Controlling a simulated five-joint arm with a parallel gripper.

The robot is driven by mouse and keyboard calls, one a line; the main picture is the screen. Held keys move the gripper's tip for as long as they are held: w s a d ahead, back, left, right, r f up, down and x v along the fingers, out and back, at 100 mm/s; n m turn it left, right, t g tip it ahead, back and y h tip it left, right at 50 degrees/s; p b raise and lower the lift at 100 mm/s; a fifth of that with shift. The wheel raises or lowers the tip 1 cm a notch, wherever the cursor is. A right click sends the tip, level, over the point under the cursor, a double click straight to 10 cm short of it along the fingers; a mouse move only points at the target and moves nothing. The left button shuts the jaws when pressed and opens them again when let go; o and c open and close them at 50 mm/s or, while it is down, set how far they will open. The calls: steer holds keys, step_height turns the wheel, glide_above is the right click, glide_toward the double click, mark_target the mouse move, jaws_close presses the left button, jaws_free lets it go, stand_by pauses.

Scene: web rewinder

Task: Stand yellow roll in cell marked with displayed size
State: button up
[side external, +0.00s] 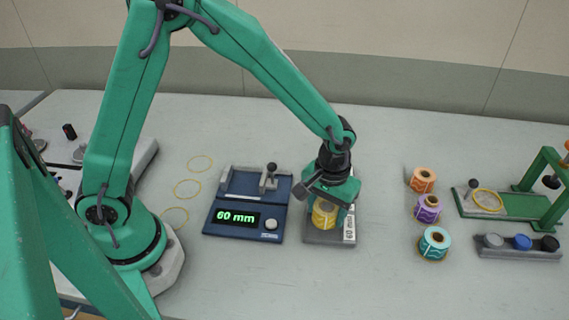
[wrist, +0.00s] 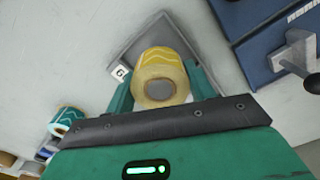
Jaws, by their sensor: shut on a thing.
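I cannot tell whether the roll touches the tray floor. The blue measuring device (side external: 217,226) shows 60 mm on its display (side external: 237,217).
Orange (side external: 423,179), purple (side external: 428,208) and teal (side external: 434,242) rolls stand to the right. A green-framed stand (side external: 520,203) and a grey block with coloured knobs (side external: 519,246) are at far right. Yellow rings (side external: 187,188) lie at left. Table between tray and rolls is clear.

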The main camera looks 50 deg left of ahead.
mark_target(327, 206)
steer(key=shift+f, duration=0.55)
steer(key=shift+f, duration=0.6)
steer(key=o, duration=1.1)
steer(key=shift+r, duration=0.15)
step_height(327, 206, up, 12)
steer(key=shift+r, duration=0.5)
